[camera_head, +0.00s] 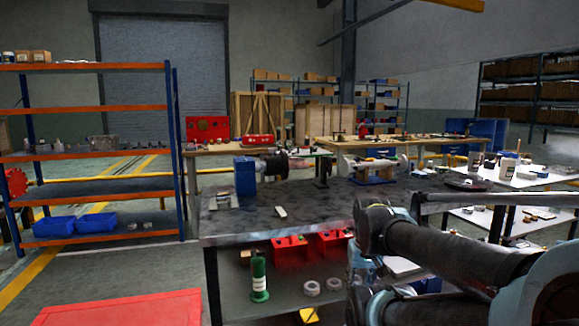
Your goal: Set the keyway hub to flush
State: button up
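On the dark-topped workbench (310,212), a blue machine (245,177) stands at the left with a dark round hub-like part (276,166) on its right side. Facing it, a shaft assembly with pale discs (372,164) rests on a blue and wooden stand. I cannot tell for sure which part is the keyway hub, and no keyway shows at this size. My arm fills the lower right, in front of the bench's right part. My gripper cannot be made out.
A small pale block (281,212) lies on the bench. Red bins (291,252), a green bottle (259,276) and grey rings (312,288) sit on its lower shelf. An orange-and-blue rack (90,109) stands left, a red surface (115,310) lower left, and a white table (528,178) right.

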aim_at(276, 165)
jog(key=z, duration=2)
jog(key=k, duration=1)
jog(key=u, duration=1.55)
jog(key=i, duration=0.5)
jog(key=z, duration=0.1)
